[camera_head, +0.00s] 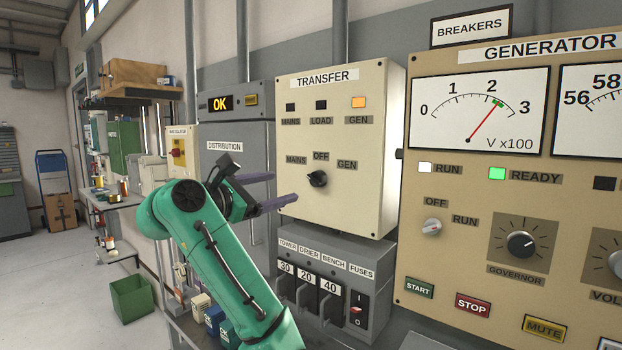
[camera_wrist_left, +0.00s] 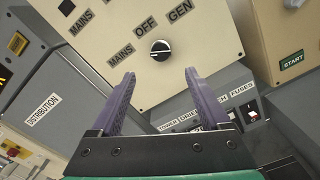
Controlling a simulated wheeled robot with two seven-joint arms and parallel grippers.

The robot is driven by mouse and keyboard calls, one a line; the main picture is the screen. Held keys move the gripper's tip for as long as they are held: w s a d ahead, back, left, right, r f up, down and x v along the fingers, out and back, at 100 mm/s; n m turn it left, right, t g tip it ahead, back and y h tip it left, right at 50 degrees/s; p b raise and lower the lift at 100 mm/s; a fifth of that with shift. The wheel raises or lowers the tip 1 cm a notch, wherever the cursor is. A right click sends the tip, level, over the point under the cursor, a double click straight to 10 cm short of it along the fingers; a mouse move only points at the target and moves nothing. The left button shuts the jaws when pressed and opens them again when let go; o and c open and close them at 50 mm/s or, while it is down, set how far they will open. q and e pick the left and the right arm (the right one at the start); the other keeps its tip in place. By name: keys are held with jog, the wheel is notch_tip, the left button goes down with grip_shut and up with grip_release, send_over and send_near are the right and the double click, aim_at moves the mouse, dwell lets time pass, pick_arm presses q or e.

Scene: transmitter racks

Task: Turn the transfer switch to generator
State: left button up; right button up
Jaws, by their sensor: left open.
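The transfer switch (camera_head: 318,179) is a black round knob on the cream TRANSFER box (camera_head: 370,130), below the labels MAINS, OFF and GEN. It also shows in the left wrist view (camera_wrist_left: 160,50), where its pale mark lies roughly level and seems to point toward MAINS. On the box the GEN lamp (camera_head: 358,102) is lit amber; the MAINS and LOAD lamps are dark. My left gripper (camera_head: 284,188) is open and empty, in front of the box and left of the knob in the head view. In the left wrist view its purple fingers (camera_wrist_left: 160,76) stand apart below the knob, not touching it.
A grey fuse box (camera_head: 342,260) with several black breakers hangs directly below. The generator panel (camera_head: 410,240) with knobs and buttons is to the right. The grey DISTRIBUTION box (camera_head: 225,165) is to the left, behind my arm. Open floor (camera_head: 50,280) lies far left.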

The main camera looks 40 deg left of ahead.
aim_at(312, 180)
pick_arm(q)
jog(key=w+p, duration=0.4)
jog(key=w, duration=0.7)
jog(key=shift+w+a+r, duration=0.1)
jog(key=shift+w, duration=0.45)
grip_shut()
